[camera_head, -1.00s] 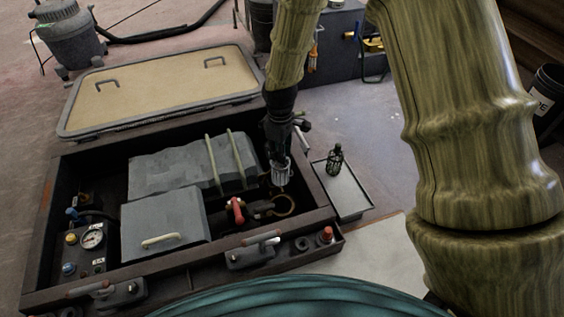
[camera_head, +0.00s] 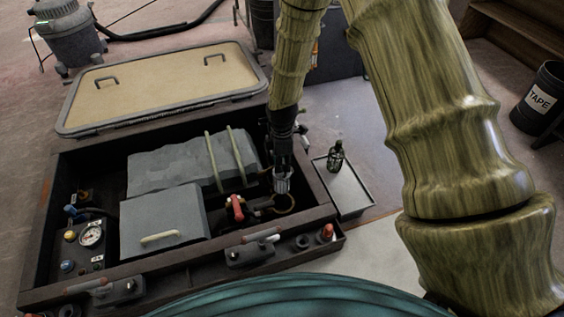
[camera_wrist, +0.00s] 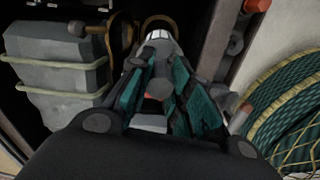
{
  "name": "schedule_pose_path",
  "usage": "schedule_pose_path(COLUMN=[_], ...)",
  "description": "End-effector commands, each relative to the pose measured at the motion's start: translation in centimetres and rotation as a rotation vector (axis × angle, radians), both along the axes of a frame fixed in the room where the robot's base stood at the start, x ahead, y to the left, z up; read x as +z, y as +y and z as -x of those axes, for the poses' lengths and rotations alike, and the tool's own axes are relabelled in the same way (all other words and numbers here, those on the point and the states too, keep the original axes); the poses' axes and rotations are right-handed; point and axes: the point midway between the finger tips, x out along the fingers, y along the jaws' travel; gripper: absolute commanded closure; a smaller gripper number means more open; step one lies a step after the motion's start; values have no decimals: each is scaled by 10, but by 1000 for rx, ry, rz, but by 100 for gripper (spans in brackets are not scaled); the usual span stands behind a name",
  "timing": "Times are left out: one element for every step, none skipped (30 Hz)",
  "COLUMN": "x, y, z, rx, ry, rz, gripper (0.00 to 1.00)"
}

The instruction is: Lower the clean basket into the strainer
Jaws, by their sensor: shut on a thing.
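My gripper (camera_head: 281,158) is shut on the clean basket (camera_head: 282,182), a small pale ribbed cylinder that hangs below the fingers inside the dark bilge box. In the wrist view my gripper (camera_wrist: 160,95) has its fingers around the basket, of which only a pale part (camera_wrist: 160,38) shows. The strainer lies low in the box, with a brass-coloured ring (camera_head: 285,204) partly hidden behind the basket. The ring (camera_wrist: 160,22) also shows just beyond the fingers in the wrist view. I cannot tell whether the basket has entered the strainer.
A red-handled valve (camera_head: 236,207) is left of the strainer. Grey strapped blocks (camera_head: 170,170) fill the box's middle. The box's wooden rim (camera_head: 318,190) is close on the right. Outside, a tray (camera_head: 350,196) holds a dark basket (camera_head: 336,156). The lifted hatch (camera_head: 160,85) lies behind.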

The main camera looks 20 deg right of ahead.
Motion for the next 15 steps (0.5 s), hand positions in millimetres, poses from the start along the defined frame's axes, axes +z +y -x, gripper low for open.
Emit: schedule_pose_path(x=[-9, -12, -15, -18, -21, -24, -27, -29, -33, -35, -38, -41, -44, -47, -50], y=[0, 0, 0, 0, 0, 0, 0, 0, 0, 0, 0, 0, 0, 0, 0], z=[0, 0, 0, 0, 0, 0, 0, 0, 0, 0, 0, 0, 0, 0, 0], rx=[0, -1, -1, -1, -1, -1, -1, -1, -1, -1, -1, -1, -1, -1, -1], ry=[0, 0, 0, 0, 0, 0, 0, 0, 0, 0, 0, 0, 0, 0, 0], rz=[0, 0, 0, 0, 0, 0, 0, 0, 1, 1, 1, 1, 0, 0, 0], gripper=[100, 100, 100, 100, 100, 100, 100, 100, 100, 100, 100, 100, 100, 100, 100])
